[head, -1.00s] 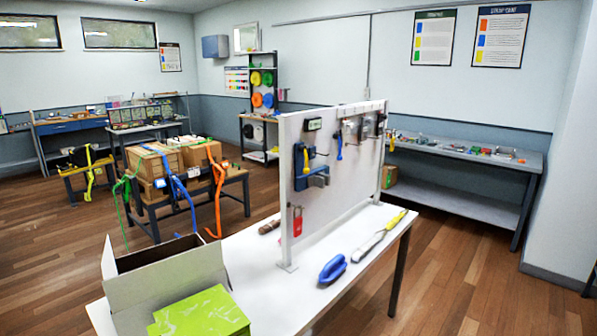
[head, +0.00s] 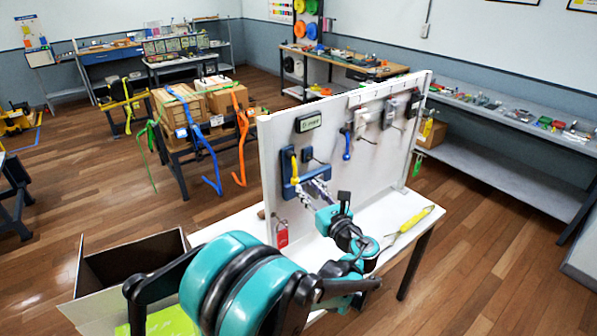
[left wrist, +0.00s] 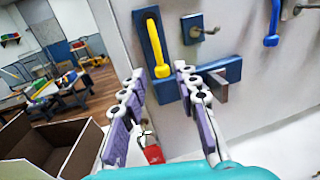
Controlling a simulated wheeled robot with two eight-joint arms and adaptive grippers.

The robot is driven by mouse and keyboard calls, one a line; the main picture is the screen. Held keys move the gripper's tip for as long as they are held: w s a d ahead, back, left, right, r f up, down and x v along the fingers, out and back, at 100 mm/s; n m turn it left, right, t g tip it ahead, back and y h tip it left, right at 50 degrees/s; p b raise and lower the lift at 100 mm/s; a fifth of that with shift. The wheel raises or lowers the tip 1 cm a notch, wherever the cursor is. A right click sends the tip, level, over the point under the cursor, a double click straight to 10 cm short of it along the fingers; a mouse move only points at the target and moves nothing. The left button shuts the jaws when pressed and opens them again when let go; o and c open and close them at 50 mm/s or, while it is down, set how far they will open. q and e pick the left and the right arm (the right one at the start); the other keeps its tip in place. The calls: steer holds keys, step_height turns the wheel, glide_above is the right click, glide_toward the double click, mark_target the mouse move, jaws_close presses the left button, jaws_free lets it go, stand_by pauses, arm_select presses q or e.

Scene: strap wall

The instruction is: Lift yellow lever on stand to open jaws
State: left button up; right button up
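The yellow lever (head: 294,168) hangs downward on the front of a blue stand (head: 287,187) mounted on the white board. In the left wrist view the lever (left wrist: 156,48) lies against a dark slot in the blue stand (left wrist: 143,22), its rounded lower end just beyond my fingertips. A blue block with a grey end (left wrist: 217,82) sticks out at the stand's lower right; I cannot tell how far the jaws are apart. My left gripper (head: 316,189) is in front of the stand; its two purple-padded fingers (left wrist: 160,76) are open with nothing between them. My right gripper is not in view.
A red padlock (head: 282,233) hangs below the stand. A blue handle (head: 346,145) hangs to the right on the board (head: 400,150). A yellow-handled tool (head: 415,218) lies on the white table. An open box (head: 120,265) stands at lower left.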

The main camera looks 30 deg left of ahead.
arm_select(q)
steer(key=x, duration=0.6)
steer(key=shift+a, duration=0.4)
steer(key=shift+w, duration=0.15)
jaws_close()
